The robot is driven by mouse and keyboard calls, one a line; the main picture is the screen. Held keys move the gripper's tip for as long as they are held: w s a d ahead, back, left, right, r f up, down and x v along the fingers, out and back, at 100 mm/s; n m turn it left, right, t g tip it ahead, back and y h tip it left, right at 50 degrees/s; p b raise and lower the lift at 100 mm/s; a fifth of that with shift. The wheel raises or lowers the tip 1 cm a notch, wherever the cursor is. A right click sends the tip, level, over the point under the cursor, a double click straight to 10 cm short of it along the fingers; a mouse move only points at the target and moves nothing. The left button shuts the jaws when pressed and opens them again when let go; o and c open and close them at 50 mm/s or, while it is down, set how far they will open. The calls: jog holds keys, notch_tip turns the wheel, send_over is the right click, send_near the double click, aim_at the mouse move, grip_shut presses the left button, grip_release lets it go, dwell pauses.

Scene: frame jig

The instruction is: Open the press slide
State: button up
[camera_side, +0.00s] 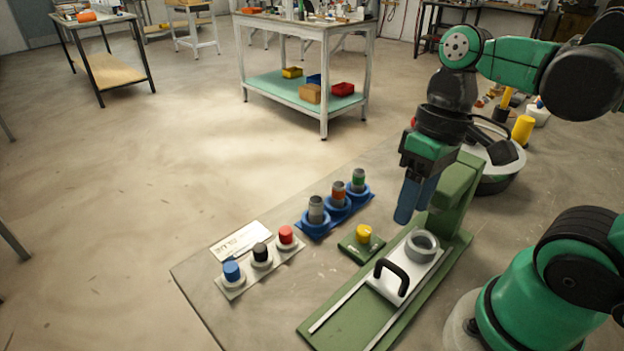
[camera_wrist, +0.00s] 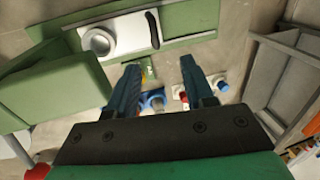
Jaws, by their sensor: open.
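The green press (camera_side: 455,195) stands on the bench, with a long green base and two pale rails (camera_side: 340,305). Its white slide plate (camera_side: 388,287) sits on the rails near the column, bearing a grey ring (camera_side: 422,246) and a black arched handle (camera_side: 391,277). The wrist view shows the plate (camera_wrist: 127,33), ring (camera_wrist: 99,42) and handle (camera_wrist: 153,30) at the top. My gripper (camera_side: 405,215) is in the air above and behind the slide, beside the press column. Its blue fingers (camera_wrist: 160,65) are apart and empty, not touching the handle.
A green box with a yellow button (camera_side: 363,234) stands left of the press. Blue, black and red capped pieces (camera_side: 260,255) and several blue holders with cylinders (camera_side: 338,208) stand farther left. A round container (camera_side: 500,170) is behind the press. Bare bench lies in front of the holders.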

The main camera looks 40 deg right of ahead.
aim_at(393, 265)
jog(key=shift+a+f, duration=0.2)
jog(key=shift+f, duration=1.35)
jog(key=shift+a+f, duration=0.15)
jog(key=shift+f, duration=1.4)
jog(key=shift+a+f, duration=0.2)
jog(key=shift+f, duration=1.35)
grip_shut()
